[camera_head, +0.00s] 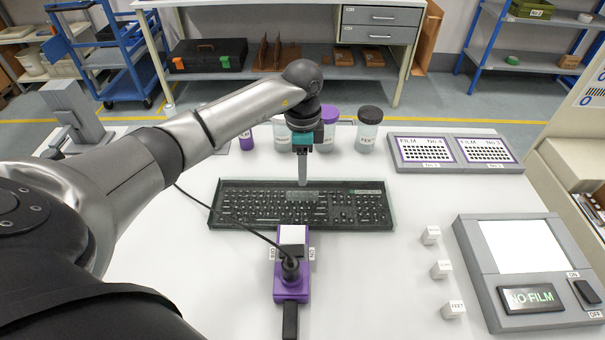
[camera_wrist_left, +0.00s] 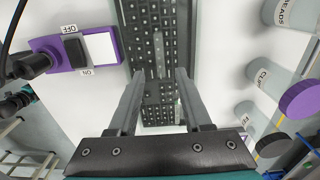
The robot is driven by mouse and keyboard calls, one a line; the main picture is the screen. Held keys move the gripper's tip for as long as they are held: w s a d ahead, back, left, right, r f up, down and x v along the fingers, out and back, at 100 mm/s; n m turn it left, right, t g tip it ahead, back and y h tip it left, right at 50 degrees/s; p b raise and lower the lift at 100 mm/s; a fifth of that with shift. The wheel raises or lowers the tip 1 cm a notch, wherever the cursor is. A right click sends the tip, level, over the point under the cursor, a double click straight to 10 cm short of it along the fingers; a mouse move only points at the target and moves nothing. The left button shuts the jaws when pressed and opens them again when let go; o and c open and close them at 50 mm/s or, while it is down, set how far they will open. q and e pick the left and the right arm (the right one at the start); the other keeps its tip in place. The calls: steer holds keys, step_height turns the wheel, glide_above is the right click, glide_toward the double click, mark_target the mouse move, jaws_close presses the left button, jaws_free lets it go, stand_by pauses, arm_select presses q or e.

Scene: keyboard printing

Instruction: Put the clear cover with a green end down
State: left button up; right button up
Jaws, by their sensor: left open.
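A black keyboard (camera_head: 255,205) lies in the middle of the white table. A clear, faintly greenish edge (camera_head: 391,212) shows around it, which looks like the clear cover lying over the keyboard. My left gripper (camera_head: 302,184) points down above the back middle part of the keyboard. In the left wrist view the two fingers of my left gripper (camera_wrist_left: 160,76) are apart, with the keyboard (camera_wrist_left: 155,35) seen between and beyond them. I cannot tell whether the fingertips touch the cover. My right gripper is not in view.
A purple switch box (camera_head: 305,285) with a black cable stands in front of the keyboard. Several lidded jars (camera_head: 368,130) stand behind. Film panels (camera_head: 455,153) lie at back right. Small white blocks (camera_head: 441,269) and a grey "NO FILM" device (camera_head: 525,265) are at right.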

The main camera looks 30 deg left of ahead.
arm_select(q)
step_height(320, 180, up, 9)
steer(key=shift+r+p, duration=0.2)
steer(key=shift+p, duration=0.25)
stand_by(2.2)
